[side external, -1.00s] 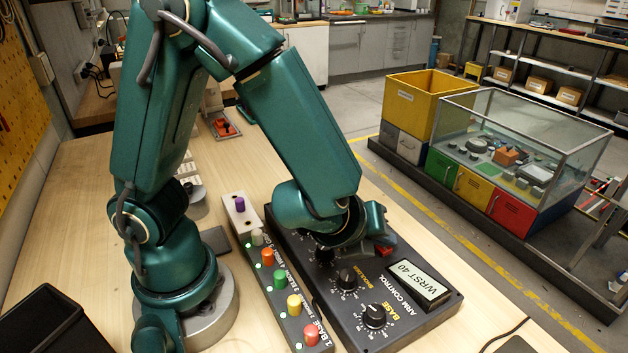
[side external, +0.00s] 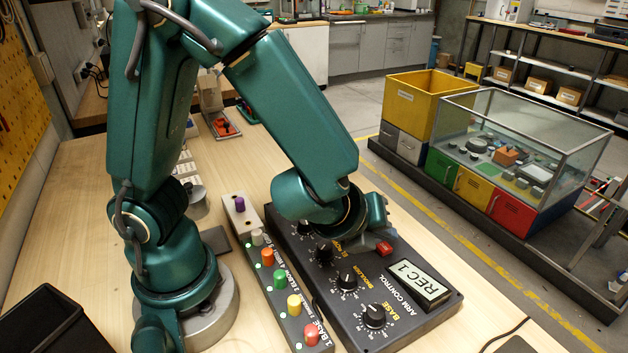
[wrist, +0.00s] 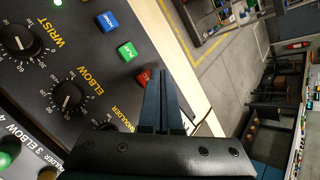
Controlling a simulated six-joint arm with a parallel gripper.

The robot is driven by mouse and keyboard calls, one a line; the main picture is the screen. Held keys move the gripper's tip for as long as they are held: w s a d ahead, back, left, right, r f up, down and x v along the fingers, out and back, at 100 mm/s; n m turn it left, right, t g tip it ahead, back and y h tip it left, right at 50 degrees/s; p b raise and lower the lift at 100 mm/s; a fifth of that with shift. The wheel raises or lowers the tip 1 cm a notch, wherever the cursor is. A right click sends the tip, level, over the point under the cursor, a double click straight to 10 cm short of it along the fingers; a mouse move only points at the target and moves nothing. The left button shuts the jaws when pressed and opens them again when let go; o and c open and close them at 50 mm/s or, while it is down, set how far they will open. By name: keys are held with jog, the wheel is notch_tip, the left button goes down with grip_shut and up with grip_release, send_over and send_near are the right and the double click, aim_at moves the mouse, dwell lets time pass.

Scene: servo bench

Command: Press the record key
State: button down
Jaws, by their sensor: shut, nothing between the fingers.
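The red key (side external: 384,248) on the dark control box (side external: 440,309) is in plain sight in the side view. In the wrist view the red key (wrist: 145,77) is partly covered by my fingers, and I cannot read its label. My gripper (wrist: 160,75) is shut and empty. In the side view my gripper (side external: 380,222) is just above and behind the red key, with a small gap seeming to show between them. The display (side external: 420,281) on the box reads "REC 1".
A green PLAY key (wrist: 127,51) and a blue HOME key (wrist: 107,21) line up with the red key. Black knobs (side external: 348,281) stand on the box. A strip of coloured knobs (side external: 280,280) lies left of it. A black bin (side external: 45,330) stands at the front left.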

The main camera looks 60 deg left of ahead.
aim_at(379, 248)
dwell(0.3)
jog(key=shift+r, duration=2.55)
jog(key=shift+w+a+r, duration=0.15)
jog(key=shift+a, duration=0.15)
jog(key=s+a+r+n+g+y, duration=0.15)
jog(key=s+a+r+n, duration=0.5)
jog(key=n, duration=0.75)
jog(key=s+d+f+n+g+h, duration=0.2)
jog(key=s+d+f+n+h, duration=0.1)
jog(key=s+n, duration=0.4)
jog(key=n, duration=0.3)
jog(key=shift+s+d+n, duration=0.15)
jog(key=shift+d+n, duration=0.15)
jog(key=shift+d, duration=0.05)
